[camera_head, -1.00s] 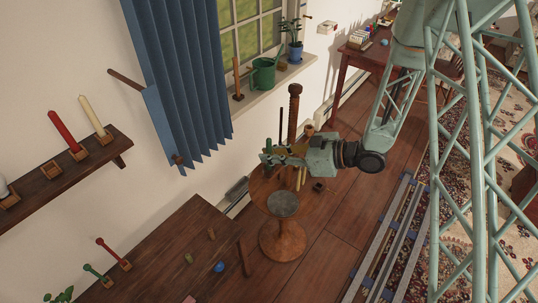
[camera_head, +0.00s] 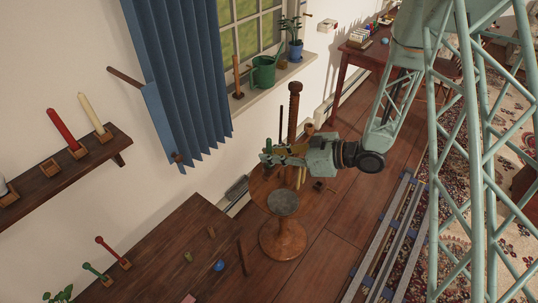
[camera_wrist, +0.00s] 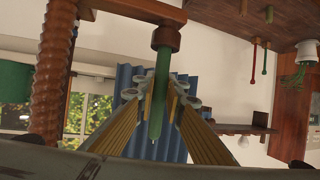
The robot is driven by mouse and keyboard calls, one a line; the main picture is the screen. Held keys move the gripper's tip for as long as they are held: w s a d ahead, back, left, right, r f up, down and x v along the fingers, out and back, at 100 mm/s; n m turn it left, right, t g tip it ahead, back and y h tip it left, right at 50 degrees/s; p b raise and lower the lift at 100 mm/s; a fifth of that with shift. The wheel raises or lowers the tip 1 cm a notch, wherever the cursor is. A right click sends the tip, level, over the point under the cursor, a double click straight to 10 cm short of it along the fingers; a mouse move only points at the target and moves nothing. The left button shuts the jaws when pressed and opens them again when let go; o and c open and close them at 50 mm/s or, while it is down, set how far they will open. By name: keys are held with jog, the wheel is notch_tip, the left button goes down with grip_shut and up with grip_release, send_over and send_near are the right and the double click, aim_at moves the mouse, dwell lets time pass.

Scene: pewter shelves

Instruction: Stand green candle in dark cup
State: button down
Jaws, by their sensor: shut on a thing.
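My gripper (camera_head: 272,152) is above the small round table and shut on the green candle (camera_head: 268,145). In the wrist view, where the room appears upside down, the candle (camera_wrist: 160,90) runs lengthwise between the fingers (camera_wrist: 160,105). One end of it meets a dark brown cup-like piece (camera_wrist: 166,38) at the top of the picture. I cannot tell whether that end is inside the cup or only lined up with it. In the head view the arm and crowded table top hide this cup.
The round table (camera_head: 258,187) carries a tall twisted brown post (camera_head: 293,110) close beside my gripper, also in the wrist view (camera_wrist: 53,80). Red (camera_head: 110,248) and green (camera_head: 95,271) candle-like sticks stand on the dark table at left.

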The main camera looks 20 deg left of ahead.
dwell(0.4)
jog(key=c, duration=2.6)
grip_release()
jog(key=shift+d, duration=0.2)
jog(key=v, duration=1.1)
jog(key=shift+d, duration=0.25)
jog(key=shift+r, duration=0.15)
